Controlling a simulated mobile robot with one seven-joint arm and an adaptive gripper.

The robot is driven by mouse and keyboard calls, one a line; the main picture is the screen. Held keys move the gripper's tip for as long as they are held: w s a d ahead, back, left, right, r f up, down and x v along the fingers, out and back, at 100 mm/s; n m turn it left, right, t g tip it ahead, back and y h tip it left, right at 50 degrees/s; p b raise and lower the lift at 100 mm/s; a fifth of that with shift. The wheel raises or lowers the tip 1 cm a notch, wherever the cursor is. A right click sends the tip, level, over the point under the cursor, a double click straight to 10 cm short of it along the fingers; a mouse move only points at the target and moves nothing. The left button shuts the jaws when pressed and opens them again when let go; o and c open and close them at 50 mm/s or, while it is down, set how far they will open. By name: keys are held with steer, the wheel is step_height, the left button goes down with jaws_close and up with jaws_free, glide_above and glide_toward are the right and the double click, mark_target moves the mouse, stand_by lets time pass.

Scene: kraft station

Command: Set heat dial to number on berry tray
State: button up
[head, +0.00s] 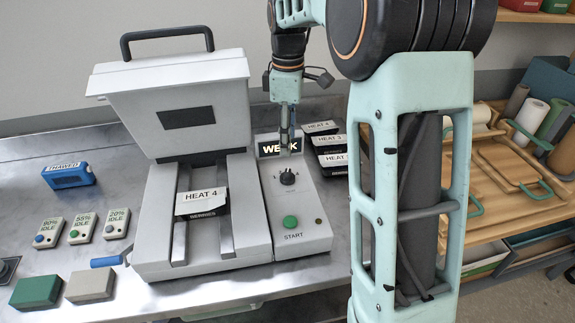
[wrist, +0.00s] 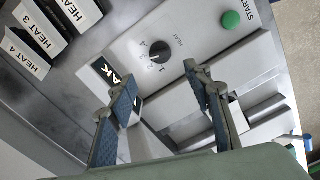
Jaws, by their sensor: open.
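The black heat dial (head: 288,178) sits on the grey control panel of the machine, above the green START button (head: 291,222). In the wrist view the dial (wrist: 158,50) has small numbers around it; I cannot tell surely which one it points to. The berry tray (head: 207,204) lies on the machine's rails and carries labels reading HEAT 4 and BERRIES. My gripper (wrist: 162,90) is open and empty, above the panel and apart from the dial. In the head view my gripper (head: 285,138) partly covers the lit display, which seems to read WEAK.
The machine's handled lid (head: 175,85) is raised. Several labelled HEAT trays (head: 330,142) are stacked right of the panel. Small IDLE boxes (head: 82,230), a blue THAWED box (head: 68,176) and green and grey blocks (head: 36,291) lie at the left. A wooden shelf stands at the right.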

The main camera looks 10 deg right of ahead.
mark_target(288, 173)
step_height(288, 173, down, 10)
steer(key=shift+f, duration=0.1)
steer(key=shift+c, duration=0.5)
steer(key=c, duration=1)
